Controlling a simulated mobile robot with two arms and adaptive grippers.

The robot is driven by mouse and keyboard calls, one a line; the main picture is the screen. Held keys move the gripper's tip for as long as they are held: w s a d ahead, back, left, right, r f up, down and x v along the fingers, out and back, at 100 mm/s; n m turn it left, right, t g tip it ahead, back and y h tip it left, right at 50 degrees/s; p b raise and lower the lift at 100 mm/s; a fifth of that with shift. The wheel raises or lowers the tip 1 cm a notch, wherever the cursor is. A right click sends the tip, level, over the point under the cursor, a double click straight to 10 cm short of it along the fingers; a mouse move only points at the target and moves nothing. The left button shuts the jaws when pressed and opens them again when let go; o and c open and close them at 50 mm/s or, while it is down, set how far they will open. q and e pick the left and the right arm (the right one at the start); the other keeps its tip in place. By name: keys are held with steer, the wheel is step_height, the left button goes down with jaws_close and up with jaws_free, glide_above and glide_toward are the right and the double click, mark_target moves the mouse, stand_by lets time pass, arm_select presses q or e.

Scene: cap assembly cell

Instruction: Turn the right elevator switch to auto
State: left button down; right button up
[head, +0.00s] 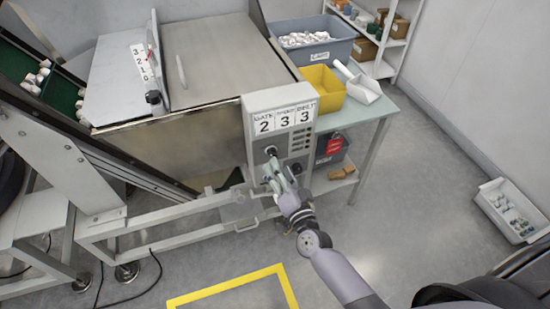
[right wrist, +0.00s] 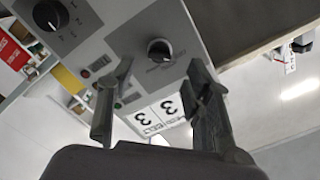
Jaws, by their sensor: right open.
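A grey control panel (head: 257,112) with cards reading 2, 3 and 3 stands at the front of the machine. A black rotary knob (head: 271,151) shows on it just beyond my right gripper (head: 272,168). In the right wrist view, the panel looks upside down, and a black knob (right wrist: 159,50) lies between the two spread fingers of my right gripper (right wrist: 160,66), apart from both. Another black knob (right wrist: 48,14), with marks around it, is at the upper left. The labels by the knobs are too small to read. My left gripper is not in view.
A table (head: 366,116) right of the panel holds a grey bin (head: 322,52), a yellow bin (head: 320,84) and a white scoop (head: 360,88). A machine frame rail (head: 165,212) runs left below the panel. A white tray (head: 505,222) lies on the floor at right.

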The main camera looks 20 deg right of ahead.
mark_target(273, 156)
steer(key=shift+w+a, duration=0.1)
steer(key=shift+w, duration=2.25)
jaws_close()
